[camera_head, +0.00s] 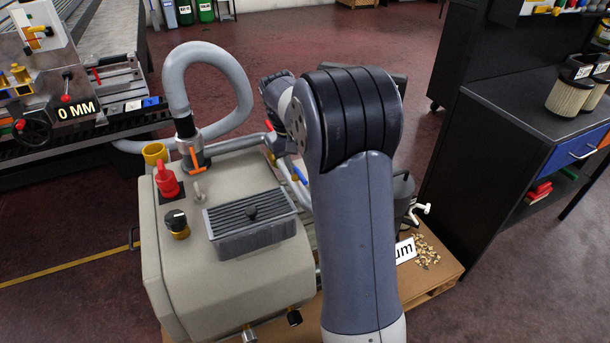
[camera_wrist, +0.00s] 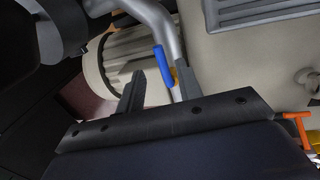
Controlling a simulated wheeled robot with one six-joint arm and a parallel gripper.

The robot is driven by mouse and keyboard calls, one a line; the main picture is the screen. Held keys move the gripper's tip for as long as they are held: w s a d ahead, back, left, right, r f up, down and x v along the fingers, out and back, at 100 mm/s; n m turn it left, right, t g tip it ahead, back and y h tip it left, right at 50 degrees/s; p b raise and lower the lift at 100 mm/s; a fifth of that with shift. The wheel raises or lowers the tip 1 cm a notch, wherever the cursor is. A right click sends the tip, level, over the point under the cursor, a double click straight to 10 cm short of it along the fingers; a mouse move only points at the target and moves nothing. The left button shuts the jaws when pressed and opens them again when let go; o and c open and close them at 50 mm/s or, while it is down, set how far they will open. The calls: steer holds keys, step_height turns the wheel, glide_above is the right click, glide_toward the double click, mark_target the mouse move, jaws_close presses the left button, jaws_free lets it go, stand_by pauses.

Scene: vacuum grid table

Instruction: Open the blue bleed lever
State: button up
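The blue bleed lever (camera_wrist: 163,66) shows in the wrist view as a short bar beside a grey pipe (camera_wrist: 160,28). A bit of yellow shows behind its lower end. My gripper (camera_wrist: 160,74) is open, with its two dark fingers apart. In that view the lever lies between the fingertips, nearer the right finger. I cannot tell whether a finger touches it. In the head view my arm covers most of that area and the gripper cannot be made out.
The beige pump housing (camera_head: 240,280) carries a grey vent cover (camera_head: 252,222), a red fitting (camera_head: 166,180) and an orange lever (camera_head: 196,160). A grey hose (camera_head: 245,92) loops above it. A ribbed motor (camera_wrist: 128,55) lies behind the pipe. A black workbench (camera_head: 520,110) stands at right.

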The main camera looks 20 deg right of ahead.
mark_target(303, 178)
steer(key=f, duration=0.4)
steer(key=shift+d+b, duration=0.35)
steer(key=shift+c, duration=0.3)
jaws_close()
